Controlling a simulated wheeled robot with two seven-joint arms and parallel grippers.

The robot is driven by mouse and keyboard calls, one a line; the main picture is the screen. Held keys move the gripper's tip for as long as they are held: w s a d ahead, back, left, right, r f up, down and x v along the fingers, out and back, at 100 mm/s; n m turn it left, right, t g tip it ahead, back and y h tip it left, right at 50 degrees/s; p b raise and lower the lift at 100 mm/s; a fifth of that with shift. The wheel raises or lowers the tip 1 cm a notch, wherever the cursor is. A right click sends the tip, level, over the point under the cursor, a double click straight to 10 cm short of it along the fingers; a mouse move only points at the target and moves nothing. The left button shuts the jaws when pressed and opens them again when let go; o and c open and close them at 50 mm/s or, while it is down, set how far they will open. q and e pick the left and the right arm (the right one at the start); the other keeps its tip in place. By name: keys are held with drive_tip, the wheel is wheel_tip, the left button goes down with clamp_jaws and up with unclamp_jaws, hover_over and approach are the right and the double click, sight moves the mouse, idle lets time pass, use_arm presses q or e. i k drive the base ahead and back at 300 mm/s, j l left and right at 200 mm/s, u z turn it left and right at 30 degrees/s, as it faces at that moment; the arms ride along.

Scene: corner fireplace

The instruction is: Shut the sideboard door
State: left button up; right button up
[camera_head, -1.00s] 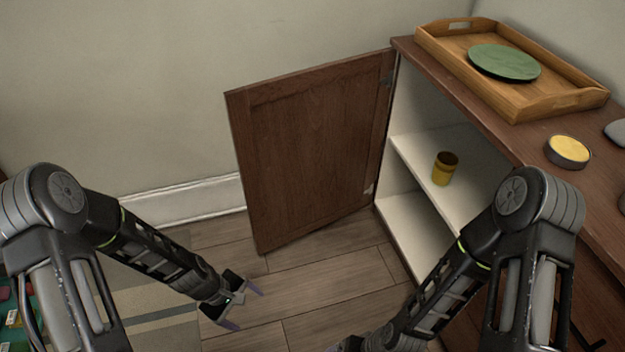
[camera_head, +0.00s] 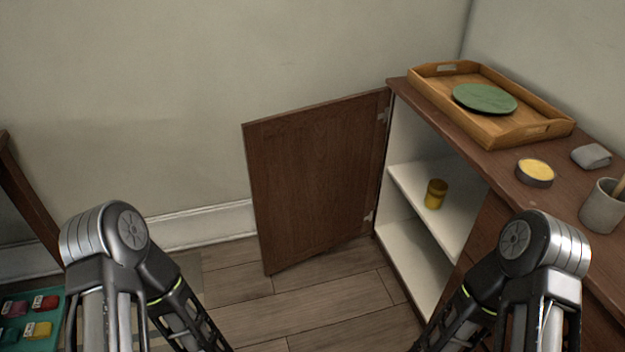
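The sideboard door (camera_head: 318,180) is a dark brown wooden panel. It stands wide open, hinged at the left front edge of the sideboard (camera_head: 487,224), with its free edge towards the left. The white interior shows, with a shelf (camera_head: 420,200) holding a yellow jar (camera_head: 435,194). My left arm comes in at the lower left and my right arm at the lower right, in front of the sideboard. Both grippers are below the bottom edge of the picture. Neither arm visibly touches the door.
On the sideboard top are a wooden tray (camera_head: 548,130) with a green plate (camera_head: 485,98), a yellow-topped tin (camera_head: 535,172), a grey object (camera_head: 591,156) and a grey cup (camera_head: 601,208). A teal tray (camera_head: 48,329) is at the lower left. The floor (camera_head: 300,308) before the door is clear.

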sight(314, 171)
drive_tip(key=i+j+z, duration=0.1)
drive_tip(key=i+z, duration=0.2)
drive_tip(key=i, duration=0.15)
drive_tip(key=i+j+z, duration=0.2)
drive_tip(key=i+z, duration=0.15)
drive_tip(key=i, duration=0.15)
